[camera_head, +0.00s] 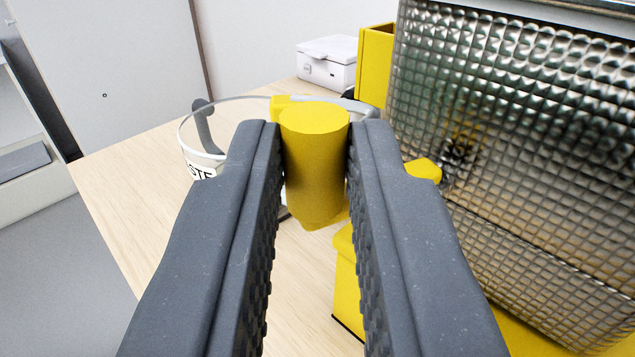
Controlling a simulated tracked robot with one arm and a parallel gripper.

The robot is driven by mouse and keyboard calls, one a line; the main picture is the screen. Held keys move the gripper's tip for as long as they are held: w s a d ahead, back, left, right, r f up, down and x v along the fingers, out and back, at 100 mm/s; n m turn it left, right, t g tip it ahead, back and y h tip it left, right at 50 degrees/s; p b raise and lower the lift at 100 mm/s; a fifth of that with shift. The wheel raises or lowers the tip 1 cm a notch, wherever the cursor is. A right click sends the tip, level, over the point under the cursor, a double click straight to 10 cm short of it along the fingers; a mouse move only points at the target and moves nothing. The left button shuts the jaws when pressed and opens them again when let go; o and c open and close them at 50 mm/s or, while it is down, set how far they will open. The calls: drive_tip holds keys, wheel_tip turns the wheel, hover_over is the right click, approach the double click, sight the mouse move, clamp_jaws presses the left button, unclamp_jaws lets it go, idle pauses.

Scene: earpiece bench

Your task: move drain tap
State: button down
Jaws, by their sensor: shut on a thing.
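The drain tap shows as a yellow rounded handle (316,165) in the middle of the view. My gripper (316,160) is shut on it, with one dark grey ribbed finger on each side. More yellow parts show behind the handle and to its right, at the textured clear tank (520,150). The fingers hide much of the tap, and I cannot see how it joins the tank.
A clear round container (205,160) with a partly readable label stands behind the left finger. A white box (327,62) sits at the back. A yellow block (347,285) stands below the tap. The light wooden table (130,185) is bare at the left.

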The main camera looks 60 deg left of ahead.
drive_tip(key=c, duration=1.4)
unclamp_jaws()
drive_tip(key=shift+o, duration=0.2)
drive_tip(key=shift+d, duration=0.1)
drive_tip(key=b+v, duration=0.1)
drive_tip(key=v, duration=0.6)
drive_tip(key=shift+d, duration=0.1)
